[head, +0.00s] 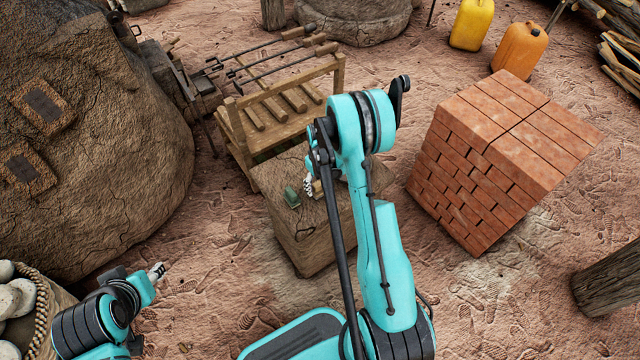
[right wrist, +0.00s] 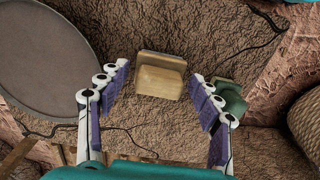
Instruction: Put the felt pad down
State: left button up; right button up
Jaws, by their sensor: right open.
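In the right wrist view, a tan wooden block with a thin grey layer along its far edge, seemingly the felt pad (right wrist: 162,80), lies on the rough brown top of an earthen block. My right gripper (right wrist: 158,98) is open, with its fingers on either side of the pad and gaps between. In the head view my right gripper (head: 310,186) is over the earthen block (head: 300,235), and my arm hides most of the pad. My left gripper (head: 157,270) is at the lower left, away from the block; its finger opening is unclear.
A small green object (right wrist: 230,97) lies beside the right fingers; it also shows in the head view (head: 291,197). A wooden rack (head: 235,130) with rods stands behind the block. A brick stack (head: 500,150) stands to the right. A grey disc (right wrist: 55,55) is left in the wrist view.

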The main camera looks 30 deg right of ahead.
aim_at(323, 183)
jog(key=shift+r, duration=0.1)
jog(key=r+p, duration=0.1)
jog(key=r, duration=0.1)
jog(key=r+p, duration=0.1)
jog(key=r, duration=0.2)
jog(key=r+p, duration=0.2)
jog(key=shift+s+d+r, duration=0.25)
jog(key=shift+d+r, duration=0.15)
jog(key=s+a+r+t, duration=0.1)
jog(key=s+a+r, duration=0.25)
jog(key=r, duration=0.45)
jog(key=s+a+r+t, duration=0.2)
jog(key=s+a+r, duration=0.15)
jog(key=r, duration=0.35)
jog(key=s+a+r+t, duration=0.15)
jog(key=a+r, duration=0.25)
jog(key=r, duration=0.4)
jog(key=s+a+r+t, duration=0.1)
jog(key=s+a, duration=0.1)
jog(key=s, duration=0.3)
jog(key=s+a+r+m+t, duration=0.1)
jog(key=s+a, duration=0.2)
jog(key=s, duration=0.2)
jog(key=shift+t, duration=0.35)
